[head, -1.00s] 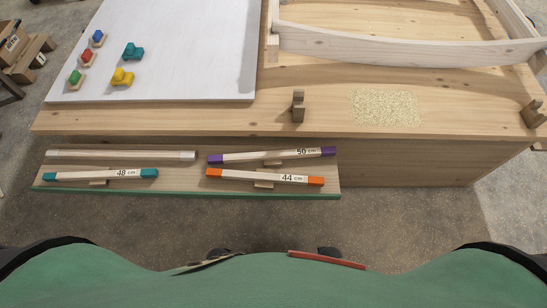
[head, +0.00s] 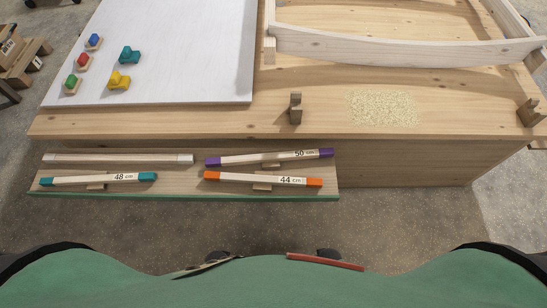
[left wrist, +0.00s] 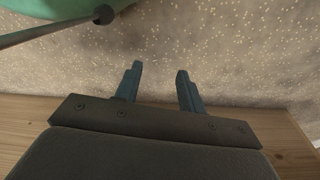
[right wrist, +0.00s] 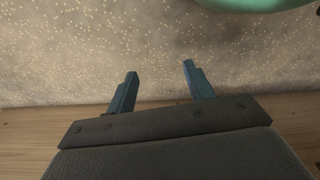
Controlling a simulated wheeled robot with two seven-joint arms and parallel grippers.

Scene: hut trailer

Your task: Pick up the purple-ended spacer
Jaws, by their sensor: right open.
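The purple-ended spacer (head: 270,158), a pale wooden bar marked 50 cm, lies slightly tilted on the low shelf (head: 190,184) at the front of the bench. A small wooden rest shows under its middle. My left gripper (left wrist: 160,78) is open and empty above the speckled floor in the left wrist view. My right gripper (right wrist: 160,72) is also open and empty above the floor in the right wrist view. Neither gripper shows in the head view, and neither wrist view shows the spacer.
An orange-ended 44 cm spacer (head: 263,179) lies just in front of the purple-ended one. A teal-ended 48 cm spacer (head: 98,179) and a plain bar (head: 118,159) lie left. The bench (head: 200,122) holds a white board (head: 190,50), coloured blocks and a wooden frame (head: 400,45).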

